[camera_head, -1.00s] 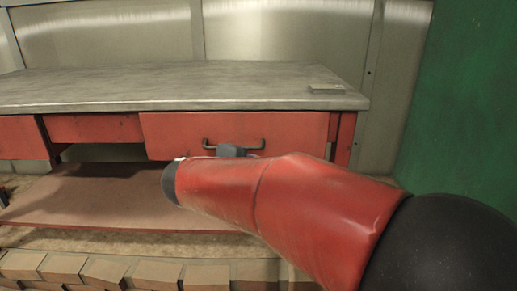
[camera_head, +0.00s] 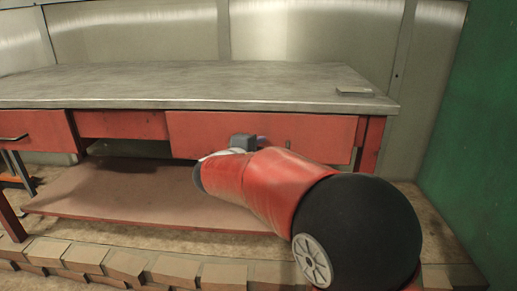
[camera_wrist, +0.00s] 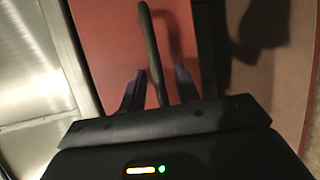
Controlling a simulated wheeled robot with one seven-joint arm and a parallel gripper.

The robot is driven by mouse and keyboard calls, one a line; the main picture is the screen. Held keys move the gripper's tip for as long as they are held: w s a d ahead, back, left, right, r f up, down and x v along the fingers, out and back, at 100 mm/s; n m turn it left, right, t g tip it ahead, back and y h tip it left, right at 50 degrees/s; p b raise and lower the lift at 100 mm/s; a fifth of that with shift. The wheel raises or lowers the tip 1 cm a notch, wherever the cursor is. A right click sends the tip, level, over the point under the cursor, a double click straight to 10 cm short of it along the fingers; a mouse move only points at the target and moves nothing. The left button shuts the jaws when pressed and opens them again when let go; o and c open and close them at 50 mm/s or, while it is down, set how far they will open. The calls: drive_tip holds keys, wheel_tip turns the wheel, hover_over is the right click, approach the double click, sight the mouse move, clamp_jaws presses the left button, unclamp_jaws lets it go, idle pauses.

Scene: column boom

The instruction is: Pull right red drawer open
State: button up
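The right red drawer (camera_head: 230,122) is under the grey bench top and looks shut in the head view. Its dark bar handle (camera_wrist: 150,45) shows in the wrist view, standing out from the red front; in the head view it is mostly hidden behind my arm. My gripper (camera_wrist: 160,88) is at the handle, with one finger on each side of the bar. Gaps show between fingers and bar, so it looks open around it. In the head view only part of my gripper (camera_head: 262,142) shows at the drawer front.
The grey bench top (camera_head: 220,85) holds a small flat block (camera_head: 354,91) at its right end. A lower red shelf (camera_head: 130,200) lies beneath. Another red drawer (camera_head: 40,130) is at the left. Bricks (camera_head: 125,264) line the floor in front. A green wall (camera_head: 480,140) stands at the right.

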clamp_jaws()
idle(0.3)
drive_tip(key=s+a+b, duration=0.1)
drive_tip(key=s+b, duration=1)
drive_tip(key=s, duration=2.1)
unclamp_jaws()
